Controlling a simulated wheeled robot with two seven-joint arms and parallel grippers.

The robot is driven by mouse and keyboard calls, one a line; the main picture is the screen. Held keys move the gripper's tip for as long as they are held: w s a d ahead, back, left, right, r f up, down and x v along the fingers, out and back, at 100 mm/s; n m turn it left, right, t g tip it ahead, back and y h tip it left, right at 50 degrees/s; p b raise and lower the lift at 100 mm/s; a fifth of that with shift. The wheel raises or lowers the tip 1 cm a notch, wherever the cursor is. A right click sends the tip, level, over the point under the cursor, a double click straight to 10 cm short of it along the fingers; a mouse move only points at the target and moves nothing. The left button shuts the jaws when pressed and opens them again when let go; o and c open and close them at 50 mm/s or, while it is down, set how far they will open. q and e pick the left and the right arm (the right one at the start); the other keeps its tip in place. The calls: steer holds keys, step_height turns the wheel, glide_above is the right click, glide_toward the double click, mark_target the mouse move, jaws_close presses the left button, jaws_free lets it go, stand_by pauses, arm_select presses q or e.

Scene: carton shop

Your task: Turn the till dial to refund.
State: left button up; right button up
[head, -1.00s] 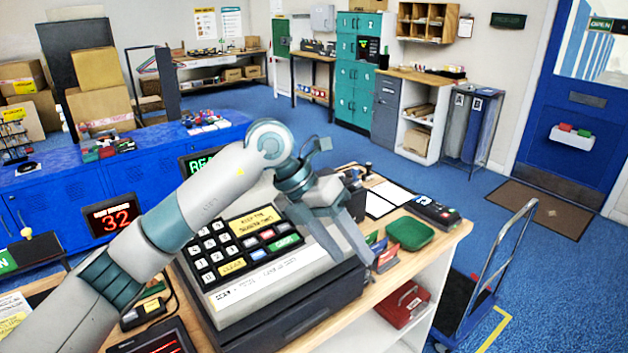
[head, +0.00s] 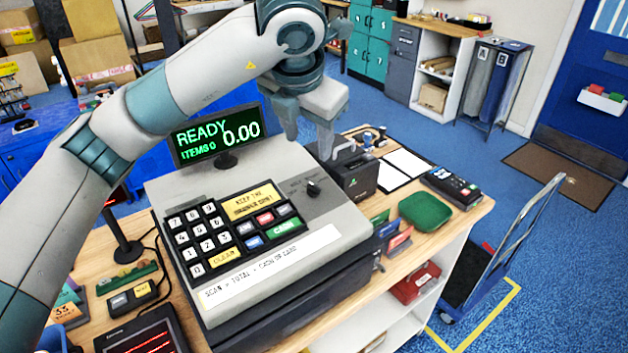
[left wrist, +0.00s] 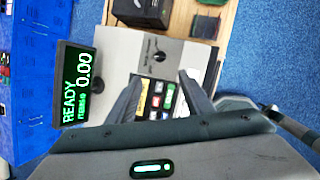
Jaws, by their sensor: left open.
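The till (head: 270,225) is a grey register with a keypad and sits on the wooden counter. Its dial (head: 313,187) is a small black knob on the upper right of its top. The dial also shows in the left wrist view (left wrist: 160,58), just beyond my fingertips. The lettering around it is too small to read. The till's display (head: 218,136) reads READY, 0.00. My left gripper (head: 309,150) is open and empty, above and behind the dial in the head view, apart from it. Its two fingers (left wrist: 158,85) also show in the left wrist view. My right gripper is not in view.
A black printer (head: 355,174) stands right behind the till, close to my left gripper. A green tray (head: 417,211), a card terminal (head: 452,187) and white papers (head: 408,163) lie to the right. A hand cart (head: 500,250) stands on the floor.

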mark_target(314, 186)
arm_select(q)
steer(key=p+x, duration=0.7)
steer(key=x, duration=0.9)
steer(key=shift+w+f, duration=0.2)
steer(key=shift+f, duration=0.05)
steer(key=shift+w+d+f, duration=0.1)
steer(key=shift+w+f, duration=0.05)
steer(key=shift+f, duration=0.25)
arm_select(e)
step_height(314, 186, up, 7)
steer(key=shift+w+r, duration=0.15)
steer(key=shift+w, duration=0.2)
arm_select(q)
steer(key=c, duration=1)
